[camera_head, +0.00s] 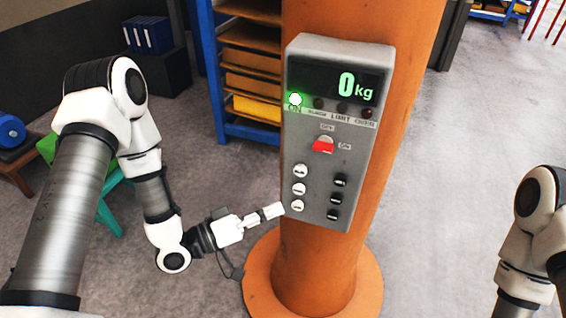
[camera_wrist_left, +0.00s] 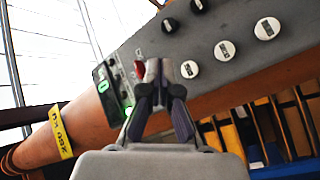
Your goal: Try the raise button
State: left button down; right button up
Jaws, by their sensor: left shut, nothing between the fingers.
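A grey control box (camera_head: 318,140) is fixed to an orange column. It has a column of white buttons (camera_head: 299,188) on the left and black buttons (camera_head: 337,198) on the right; their labels are too small to read, so I cannot tell which is raise. My left gripper (camera_head: 277,210) is shut and empty, its tips appearing just left of the lowest white button. In the left wrist view the shut fingertips (camera_wrist_left: 158,66) overlap the box between the red switch (camera_wrist_left: 140,69) and the nearest white button (camera_wrist_left: 189,69). Contact cannot be told. My right gripper is out of view.
The display (camera_head: 341,83) reads 0 kg and the ON lamp (camera_head: 295,99) glows green. A red switch (camera_head: 323,145) sits mid-box. A blue-framed shelf (camera_head: 212,75) stands behind. A green stool (camera_head: 112,190) is at the left. Open floor lies right of the column.

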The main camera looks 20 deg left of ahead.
aim_at(301, 170)
pick_arm(q)
jog(key=w+d, duration=0.1)
jog(key=w, duration=0.8)
jog(key=shift+d+b, duration=0.35)
jog(key=shift+b, duration=0.1)
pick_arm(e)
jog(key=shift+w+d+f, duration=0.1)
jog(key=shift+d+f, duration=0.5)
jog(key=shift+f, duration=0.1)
pick_arm(q)
jog(key=shift+d, duration=0.2)
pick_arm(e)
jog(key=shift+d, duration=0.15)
pick_arm(q)
jog(key=shift+a, duration=0.15)
jog(key=shift+w, duration=0.4)
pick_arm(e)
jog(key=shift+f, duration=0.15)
